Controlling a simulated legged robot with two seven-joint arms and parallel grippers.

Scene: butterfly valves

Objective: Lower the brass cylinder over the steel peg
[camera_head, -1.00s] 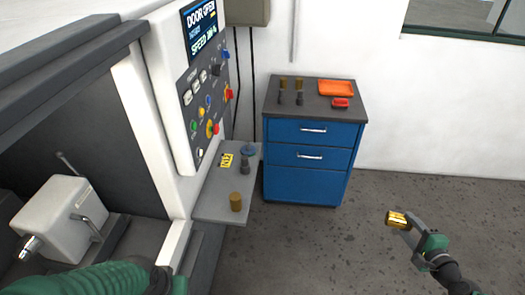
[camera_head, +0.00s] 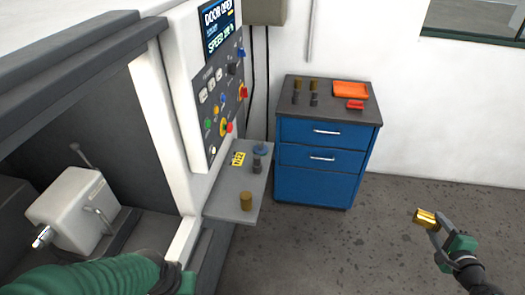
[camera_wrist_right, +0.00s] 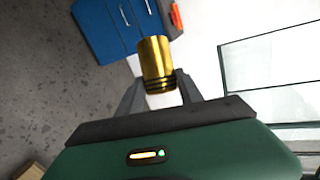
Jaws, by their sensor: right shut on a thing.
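My right gripper (camera_head: 432,224) is shut on a shiny brass cylinder (camera_head: 424,218), held in the air over the floor at the lower right, well away from the shelf. In the right wrist view the brass cylinder (camera_wrist_right: 155,57) sits between the two fingers, with dark rings at its gripper end. A short dark grey upright piece (camera_head: 257,164) stands on the shelf; I cannot tell whether it is the steel peg. A shiny metal stub (camera_head: 42,237) sticks out of the pale block inside the machine. My left arm shows at the bottom left; its gripper is not visible.
The blue cabinet (camera_head: 318,183) carries small brass and dark pieces, an orange tray (camera_head: 351,89) and a red item (camera_head: 355,104). Floor between cabinet and right gripper is clear.

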